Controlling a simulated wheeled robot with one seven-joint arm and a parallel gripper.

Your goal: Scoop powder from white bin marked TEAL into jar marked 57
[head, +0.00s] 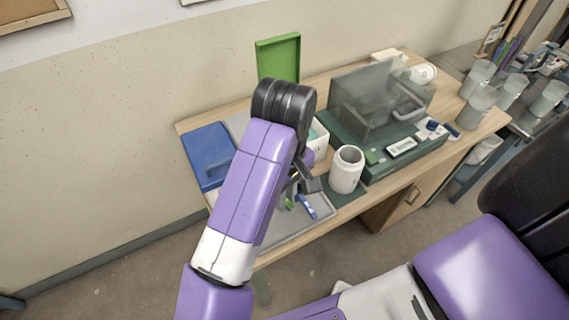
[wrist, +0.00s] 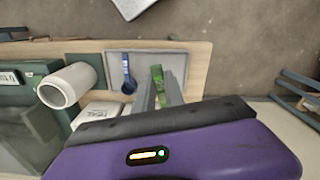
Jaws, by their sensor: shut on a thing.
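My gripper (wrist: 163,92) is shut on a green scoop (wrist: 157,73), above the grey tray (wrist: 192,64). In the head view my arm hides most of the gripper, and a bit of green shows below it. The white bin (wrist: 92,122) has a label that seems to read TEAL; in the head view it (head: 321,142) is partly behind my arm. An open white jar (head: 347,168) stands upright to the right of the gripper on a dark green mat. It also shows in the wrist view (wrist: 68,87). No number is readable on it.
A blue scoop (head: 306,206) lies on the tray. A blue bin (head: 207,153) is at the left, with an upright green lid (head: 278,57) behind. A dark green balance with a clear cover (head: 378,98) stands right of the jar. Clear jars (head: 477,104) stand at the far right.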

